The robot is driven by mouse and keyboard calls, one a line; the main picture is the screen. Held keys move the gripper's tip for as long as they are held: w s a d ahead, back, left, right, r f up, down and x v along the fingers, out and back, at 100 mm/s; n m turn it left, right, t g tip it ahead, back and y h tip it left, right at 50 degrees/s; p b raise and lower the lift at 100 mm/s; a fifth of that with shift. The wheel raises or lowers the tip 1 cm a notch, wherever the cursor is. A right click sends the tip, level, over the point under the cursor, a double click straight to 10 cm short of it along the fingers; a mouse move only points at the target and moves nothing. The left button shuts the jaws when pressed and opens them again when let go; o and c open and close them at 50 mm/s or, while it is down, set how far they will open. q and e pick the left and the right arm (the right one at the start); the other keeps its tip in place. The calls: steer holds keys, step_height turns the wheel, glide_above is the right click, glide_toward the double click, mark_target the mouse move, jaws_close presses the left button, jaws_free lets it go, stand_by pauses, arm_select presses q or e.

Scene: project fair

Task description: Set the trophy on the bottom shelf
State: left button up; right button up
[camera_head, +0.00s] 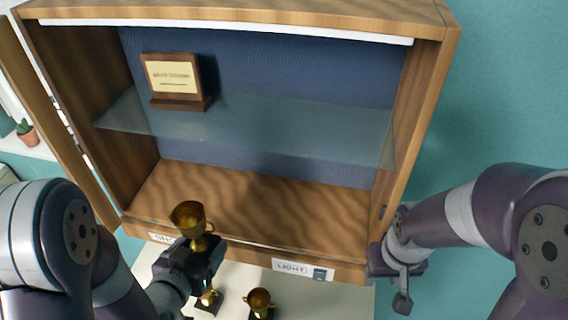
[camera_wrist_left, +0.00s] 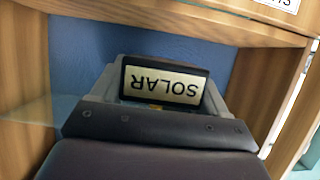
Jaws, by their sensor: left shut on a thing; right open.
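A gold trophy cup (camera_head: 188,214) stands upright in my left gripper (camera_head: 196,248), which is shut on its dark base. The base's plate reads "SOLAR", upside down, in the left wrist view (camera_wrist_left: 165,84). The trophy is at the front edge of the open cabinet, before the bare wooden bottom shelf (camera_head: 270,207). I cannot tell its exact height above that shelf. My right gripper (camera_head: 402,284) is open and empty beside the cabinet's lower right corner.
A glass shelf (camera_head: 260,130) above holds a wooden plaque (camera_head: 173,77) at its left. Two more trophies, one partly hidden (camera_head: 208,299) and one clear (camera_head: 260,301), stand on a white surface below. The front ledge bears a "LIGHT" label (camera_head: 291,267) beside a switch (camera_head: 319,273).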

mark_target(236, 203)
arm_select(q)
steer(key=b+x, duration=0.1)
steer(key=b, duration=0.1)
steer(key=b+x, duration=0.2)
steer(key=b, duration=0.1)
steer(key=shift+w+r, duration=0.3)
steer(key=shift+w, duration=0.2)
steer(key=w, duration=0.1)
steer(key=w+r, duration=0.1)
steer(key=w, duration=0.2)
steer(key=shift+d+r, duration=0.2)
steer(key=shift+d, duration=0.15)
steer(key=w+d+p, duration=0.2)
steer(key=w+p, duration=0.2)
steer(key=w, duration=0.6)
steer(key=shift+w, duration=0.4)
step_height(236, 203, down, 3)
steer(key=shift+d+r, duration=0.1)
steer(key=shift+r, duration=0.1)
steer(key=shift+f+p, duration=0.3)
steer(key=shift+f, duration=0.1)
step_height(236, 203, down, 3)
steer(key=shift+w+f+p, duration=0.1)
steer(key=shift+w+p, duration=0.05)
steer(key=shift+p, duration=0.8)
steer(key=shift+w+f, duration=0.15)
steer(key=shift+f, duration=0.25)
